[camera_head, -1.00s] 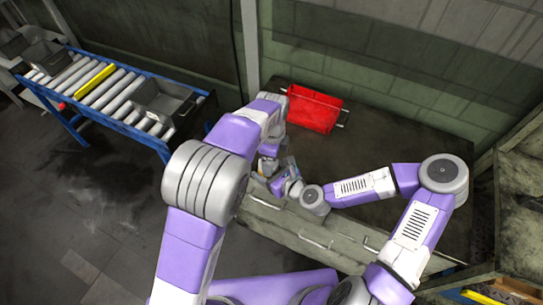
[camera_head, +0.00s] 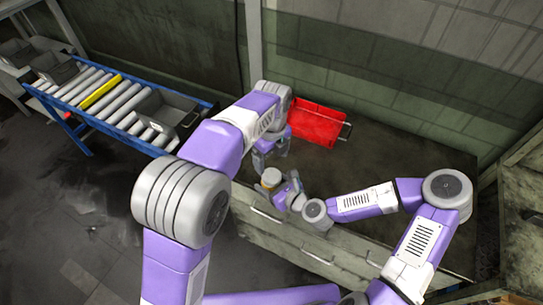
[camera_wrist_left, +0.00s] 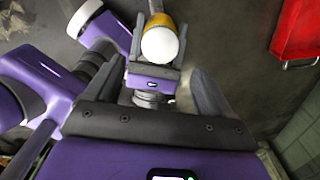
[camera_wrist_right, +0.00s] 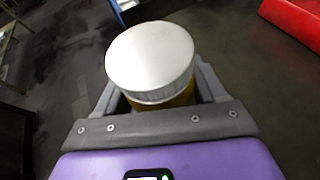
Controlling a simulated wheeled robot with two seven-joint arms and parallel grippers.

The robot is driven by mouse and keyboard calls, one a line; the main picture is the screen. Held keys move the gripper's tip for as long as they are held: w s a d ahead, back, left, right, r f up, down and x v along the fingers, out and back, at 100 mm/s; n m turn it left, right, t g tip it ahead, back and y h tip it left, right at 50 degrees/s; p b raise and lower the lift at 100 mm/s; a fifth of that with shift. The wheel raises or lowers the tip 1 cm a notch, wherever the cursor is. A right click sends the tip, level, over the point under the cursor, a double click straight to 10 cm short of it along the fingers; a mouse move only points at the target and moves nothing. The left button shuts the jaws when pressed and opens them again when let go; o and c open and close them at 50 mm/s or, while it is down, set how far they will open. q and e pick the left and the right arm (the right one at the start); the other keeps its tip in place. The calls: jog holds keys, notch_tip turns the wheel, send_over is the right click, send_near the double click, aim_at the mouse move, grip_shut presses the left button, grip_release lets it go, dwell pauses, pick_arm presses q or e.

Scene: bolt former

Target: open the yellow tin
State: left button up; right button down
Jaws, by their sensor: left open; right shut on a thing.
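The yellow tin (camera_head: 271,178) is upright in my right gripper (camera_head: 280,188), near the front edge of the work table. Its round pale lid (camera_wrist_right: 150,60) is on top, with a strip of yellow body (camera_wrist_right: 165,104) below it in the right wrist view. The right fingers are shut around the body; the lid stands clear above them. My left gripper (camera_head: 270,155) is open and empty, apart from the tin and above it. The lid also shows between the left fingers in the left wrist view (camera_wrist_left: 160,46).
A red bin (camera_head: 318,127) stands at the back of the work table (camera_head: 390,160), behind the grippers. A roller conveyor (camera_head: 110,100) with a grey bin (camera_head: 165,112) is at the left. The table's right part is clear. A cabinet (camera_head: 525,220) borders the right side.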

aim_at(271, 176)
pick_arm(q)
jog(key=shift+f, duration=0.5)
notch_tip(271, 176, down, 7)
jog(key=shift+r, duration=0.1)
jog(key=c, duration=1.1)
jog(key=n, duration=0.6)
jog(key=shift+s, duration=0.1)
